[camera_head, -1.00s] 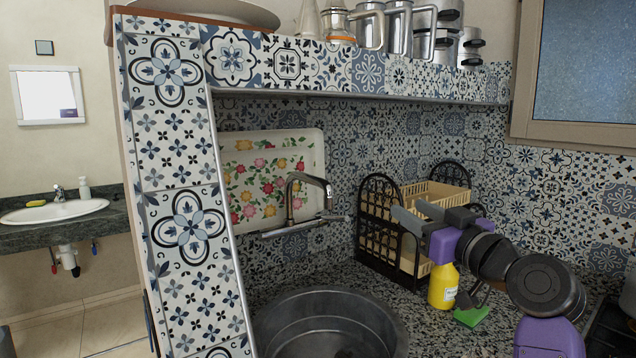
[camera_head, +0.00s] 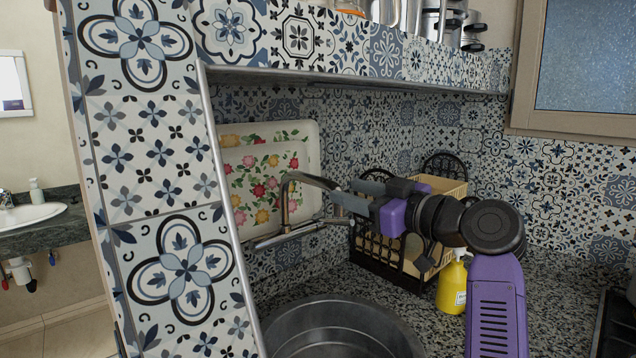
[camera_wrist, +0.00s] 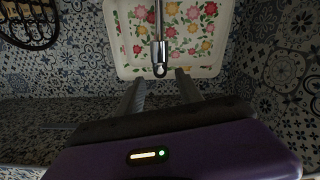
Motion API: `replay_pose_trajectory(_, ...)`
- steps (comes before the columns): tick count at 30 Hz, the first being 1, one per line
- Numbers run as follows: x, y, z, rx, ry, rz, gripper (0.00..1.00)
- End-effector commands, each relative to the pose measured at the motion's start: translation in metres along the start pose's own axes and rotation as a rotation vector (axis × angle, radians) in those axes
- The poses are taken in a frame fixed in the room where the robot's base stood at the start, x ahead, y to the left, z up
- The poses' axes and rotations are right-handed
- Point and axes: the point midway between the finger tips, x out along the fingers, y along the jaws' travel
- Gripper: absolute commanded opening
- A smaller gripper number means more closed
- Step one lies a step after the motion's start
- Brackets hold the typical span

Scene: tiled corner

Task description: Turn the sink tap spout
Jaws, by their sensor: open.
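The chrome sink tap (camera_head: 287,207) is mounted on the wall, its spout (camera_head: 312,181) rising and bending over to the right towards my gripper. My gripper (camera_head: 345,192) is open at the spout's end, its fingers pointing left. In the wrist view, the spout's end (camera_wrist: 160,62) lies roughly in line with the gap between the fingertips (camera_wrist: 158,78), just beyond them. I cannot tell whether either finger touches it. The dark round sink basin (camera_head: 345,325) is below.
A floral tray (camera_head: 240,165) leans on the wall behind the tap. A black dish rack (camera_head: 375,252) stands behind my gripper. A yellow soap bottle (camera_head: 452,287) is on the counter by my arm. A tiled shelf (camera_head: 300,45) runs above; a tiled partition (camera_head: 160,160) stands left.

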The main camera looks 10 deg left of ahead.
Motion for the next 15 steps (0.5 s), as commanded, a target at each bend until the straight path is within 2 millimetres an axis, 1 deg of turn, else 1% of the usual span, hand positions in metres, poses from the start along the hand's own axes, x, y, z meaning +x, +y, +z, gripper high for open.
replay_pose_trajectory(4, 0.016, 0.000, -0.003, 0.001, 0.000, -0.002, 0.43)
replay_pose_trajectory(12, 0.057, -0.001, -0.003, 0.002, 0.000, -0.003, 0.43)
replay_pose_trajectory(15, 0.066, 0.000, -0.002, 0.001, 0.000, -0.001, 0.43)
